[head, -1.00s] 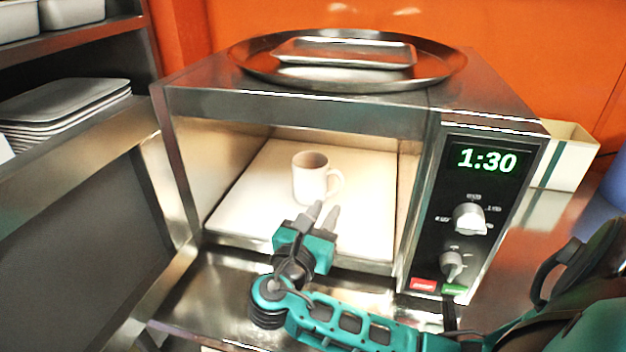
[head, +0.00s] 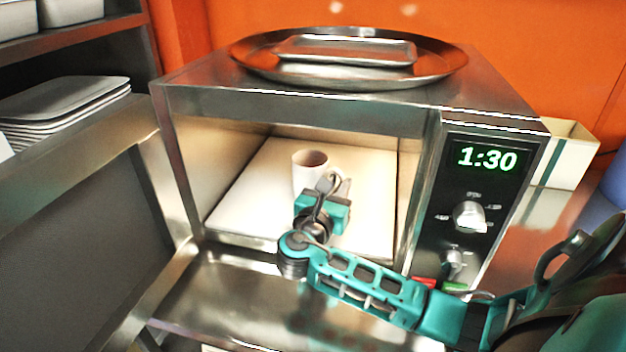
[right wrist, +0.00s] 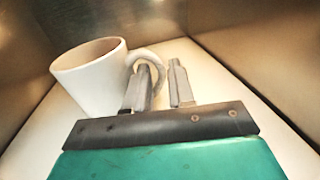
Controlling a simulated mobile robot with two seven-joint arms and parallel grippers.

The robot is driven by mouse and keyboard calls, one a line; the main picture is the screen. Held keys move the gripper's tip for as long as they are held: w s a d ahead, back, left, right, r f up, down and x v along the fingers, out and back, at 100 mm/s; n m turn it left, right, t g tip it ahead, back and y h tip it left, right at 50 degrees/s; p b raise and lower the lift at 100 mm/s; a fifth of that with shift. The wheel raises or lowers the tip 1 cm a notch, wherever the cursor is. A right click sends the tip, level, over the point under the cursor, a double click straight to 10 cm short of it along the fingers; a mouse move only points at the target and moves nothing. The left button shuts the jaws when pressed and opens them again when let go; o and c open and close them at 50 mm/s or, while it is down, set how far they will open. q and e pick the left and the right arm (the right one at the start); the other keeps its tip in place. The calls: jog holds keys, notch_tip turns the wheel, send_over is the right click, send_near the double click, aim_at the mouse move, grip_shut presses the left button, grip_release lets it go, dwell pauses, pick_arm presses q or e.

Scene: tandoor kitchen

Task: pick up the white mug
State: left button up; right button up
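The white mug (head: 306,172) stands upright on the pale floor inside the open microwave (head: 300,100), its handle toward the right. My right gripper (head: 331,185) is inside the microwave, just in front of the mug's handle side and hiding part of it. In the right wrist view the mug (right wrist: 92,82) is at the left. There my right gripper (right wrist: 162,84) has its two fingers apart, with the left finger overlapping the handle in the picture. Whether that finger passes through the handle loop is unclear. My left gripper is not in view.
A round metal tray (head: 245,62) with a smaller rectangular tray (head: 345,50) rests on the microwave. Its control panel (head: 478,215) reads 1:30. Stacked trays (head: 65,105) are on the left shelf. Microwave walls enclose the gripper at both sides.

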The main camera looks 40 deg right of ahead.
grip_shut()
jog(key=shift+r, duration=0.1)
dwell(1.1)
